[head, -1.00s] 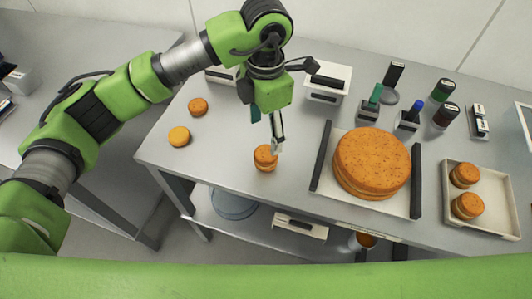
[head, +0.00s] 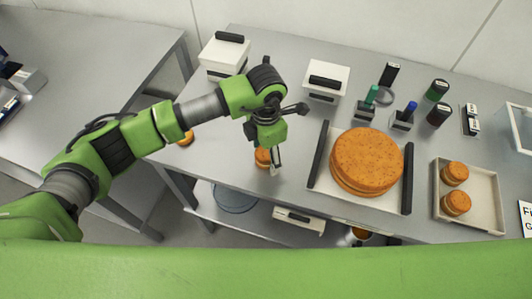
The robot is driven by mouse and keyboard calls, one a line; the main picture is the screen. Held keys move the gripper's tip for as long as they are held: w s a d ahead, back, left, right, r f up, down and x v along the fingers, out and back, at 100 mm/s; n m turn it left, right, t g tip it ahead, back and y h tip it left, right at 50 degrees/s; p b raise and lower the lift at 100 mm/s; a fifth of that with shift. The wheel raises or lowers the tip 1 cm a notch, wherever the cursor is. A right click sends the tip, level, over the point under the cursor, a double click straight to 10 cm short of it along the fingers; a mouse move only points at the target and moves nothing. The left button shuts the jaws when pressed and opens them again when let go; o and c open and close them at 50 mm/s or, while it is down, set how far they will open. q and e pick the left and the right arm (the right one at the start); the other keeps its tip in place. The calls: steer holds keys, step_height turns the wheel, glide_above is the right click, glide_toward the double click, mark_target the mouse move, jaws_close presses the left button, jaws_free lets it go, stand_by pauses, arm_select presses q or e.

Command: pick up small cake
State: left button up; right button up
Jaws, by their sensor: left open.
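A small orange-brown cake (head: 262,157) stands near the front edge of the grey table, left of the large cake. My left gripper (head: 273,161) is open and right at this small cake, its fingers pointing down and covering part of it. I cannot tell whether the fingers touch it. Two more small cakes, one behind (head: 454,173) and one in front (head: 456,203), stand on a tray at the right. Another round orange piece (head: 186,138) shows at the left, partly hidden by my left arm. My right gripper is not in view.
A large round cake (head: 366,160) sits on a white board with dark handles (head: 320,165), just right of my gripper. The pale tray (head: 485,192) is farther right. White boxes (head: 223,57) (head: 326,82), green and blue-topped items (head: 404,116) and dark jars (head: 438,90) stand behind.

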arm_select(q)
steer(key=c, duration=0.8)
